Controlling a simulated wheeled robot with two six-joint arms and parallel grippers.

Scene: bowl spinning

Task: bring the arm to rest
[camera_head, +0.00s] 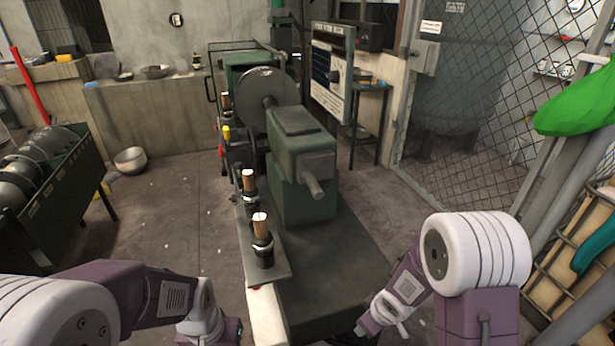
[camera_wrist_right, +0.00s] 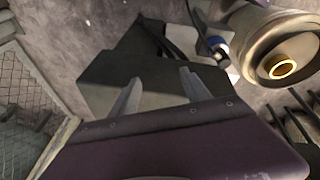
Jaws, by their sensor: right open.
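My right arm comes in at the lower right of the head view, bent, with its wrist (camera_head: 385,311) low over the floor beside the machine's base. In the right wrist view my right gripper (camera_wrist_right: 160,77) shows two grey fingers spread apart. Nothing is between them. A dark boxy shape lies beyond the fingertips, apparently without contact. My left arm (camera_head: 130,290) comes in at the lower left, its wrist near the bottom edge. The left fingers are cut off.
A green spinning lathe (camera_head: 300,160) with a grey disc (camera_head: 268,88) stands in the middle. Its ledge carries wooden-handled tools (camera_head: 261,228). A mesh fence (camera_head: 475,95) is at right, a rack of metal cylinders (camera_head: 40,180) at left. The floor between rack and lathe is mostly clear.

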